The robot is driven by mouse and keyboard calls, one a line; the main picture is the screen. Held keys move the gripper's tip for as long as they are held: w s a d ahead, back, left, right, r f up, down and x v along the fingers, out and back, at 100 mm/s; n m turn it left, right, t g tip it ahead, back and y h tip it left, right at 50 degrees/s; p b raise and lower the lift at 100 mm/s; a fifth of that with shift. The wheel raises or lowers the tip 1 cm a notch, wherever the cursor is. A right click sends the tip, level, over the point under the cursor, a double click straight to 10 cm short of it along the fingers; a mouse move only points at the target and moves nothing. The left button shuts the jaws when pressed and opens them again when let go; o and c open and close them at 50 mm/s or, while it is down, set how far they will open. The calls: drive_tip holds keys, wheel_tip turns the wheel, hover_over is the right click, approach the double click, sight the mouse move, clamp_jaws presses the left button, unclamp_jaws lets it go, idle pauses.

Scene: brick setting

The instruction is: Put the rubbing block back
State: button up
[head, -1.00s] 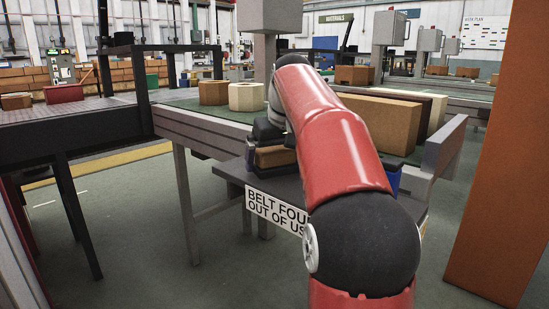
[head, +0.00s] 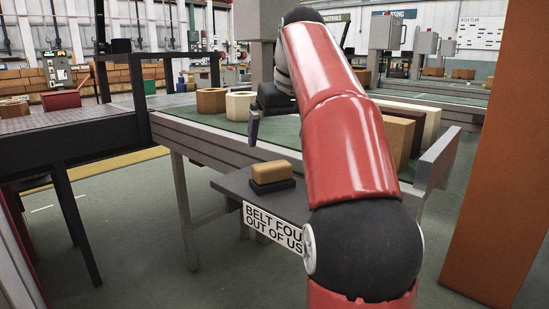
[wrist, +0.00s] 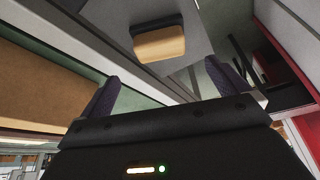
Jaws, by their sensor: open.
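The rubbing block (head: 270,171) is a tan, rounded block on a dark base. It sits level on a grey shelf (head: 231,184) in front of the belt. I cannot tell whether the dark base is part of the block or a separate holder. The block also shows in the wrist view (wrist: 160,45), beyond my fingertips and between them. My gripper (wrist: 163,70) is open and empty, clear of the block. In the head view one dark finger (head: 254,128) shows above and left of the block; my arm hides the other.
A sign (head: 272,229) reading "BELT FOUR OUT OF US", its end hidden by my arm, hangs on the shelf's front. The green belt (head: 205,114) behind carries tan and cream blocks (head: 240,104). An orange-brown post (head: 500,170) stands close on the right.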

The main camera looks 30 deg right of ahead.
drive_tip(key=shift+s, duration=0.1)
drive_tip(key=s+a+f, duration=1)
drive_tip(key=a, duration=0.1)
drive_tip(key=s+a+f, duration=0.2)
drive_tip(key=s+f, duration=0.4)
drive_tip(key=f, duration=0.2)
drive_tip(key=s+a+f+t, duration=0.1)
drive_tip(key=s+a+f, duration=0.1)
drive_tip(key=s+f, duration=0.4)
wheel_tip(320, 180, down, 3)
drive_tip(key=shift+s+a+f, duration=0.1)
drive_tip(key=shift+s+a, duration=0.1)
